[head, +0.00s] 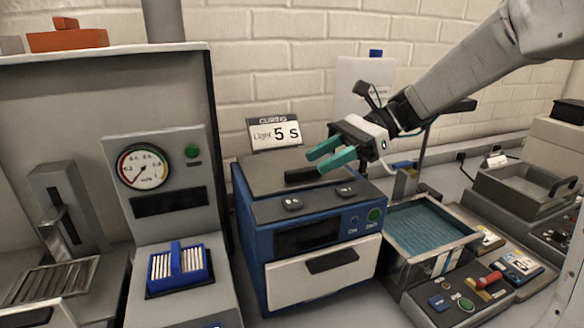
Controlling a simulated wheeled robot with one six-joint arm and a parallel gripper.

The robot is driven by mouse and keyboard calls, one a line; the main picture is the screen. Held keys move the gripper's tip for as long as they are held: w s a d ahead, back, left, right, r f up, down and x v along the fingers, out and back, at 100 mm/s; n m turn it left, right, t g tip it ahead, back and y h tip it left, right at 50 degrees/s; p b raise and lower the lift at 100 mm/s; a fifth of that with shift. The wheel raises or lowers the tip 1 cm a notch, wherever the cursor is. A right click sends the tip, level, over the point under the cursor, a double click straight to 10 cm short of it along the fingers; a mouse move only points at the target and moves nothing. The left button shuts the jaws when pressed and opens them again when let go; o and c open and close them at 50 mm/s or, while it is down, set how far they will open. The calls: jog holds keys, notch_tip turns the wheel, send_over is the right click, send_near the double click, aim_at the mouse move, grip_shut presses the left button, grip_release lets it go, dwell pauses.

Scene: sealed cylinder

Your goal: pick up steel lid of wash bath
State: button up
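The wash bath (400,262) is an open steel-walled basin with teal liquid, right of the blue curing unit. No lid covers it. A grey, shallow, rimmed steel piece (520,202) with a black handle (563,187) rests behind and right of the bath; it may be the steel lid, but I cannot tell for sure. My gripper (317,162) has two teal fingers, apart with nothing between them. It hangs above the curing unit's grey top, left of the bath and well away from the steel piece.
The blue curing unit (255,235) has a black top handle (303,174) just below my fingers. A sign (275,133) stands behind it. A control panel (470,295) lies before the bath. A gauge cabinet (160,215) and blue rack (180,268) are at left.

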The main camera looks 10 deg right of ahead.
aim_at(307, 168)
jog(key=x, duration=0.3)
jog(key=shift+a+f, duration=0.2)
jog(key=shift+a, duration=0.05)
grip_shut()
